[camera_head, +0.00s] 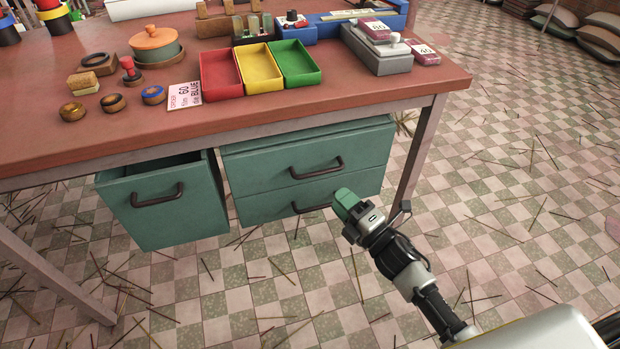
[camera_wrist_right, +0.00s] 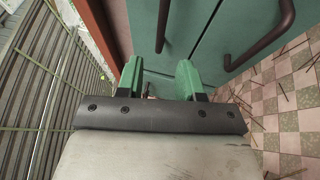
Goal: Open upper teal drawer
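The upper teal drawer (camera_head: 260,160) sits under the table on the right, above a lower teal drawer (camera_head: 265,206). Both look closed. The upper drawer's dark handle (camera_head: 318,170) is clear in the head view. In the right wrist view the same handle (camera_wrist_right: 163,25) lies ahead, roughly in line with the gap between my fingers. My right gripper (camera_head: 346,203) is open and empty, in front of the drawers, apart from the handle. Its green fingers show in the right wrist view (camera_wrist_right: 160,80). In the head view it covers the right end of the lower handle (camera_head: 305,209). My left gripper is out of view.
Another teal drawer (camera_head: 165,205) at the left is pulled out. The tabletop (camera_head: 330,100) overhangs the drawers and holds red, yellow and green trays, jars and boxes. A table leg (camera_head: 415,155) stands right of the drawers. Thin sticks litter the checkered floor (camera_head: 500,200).

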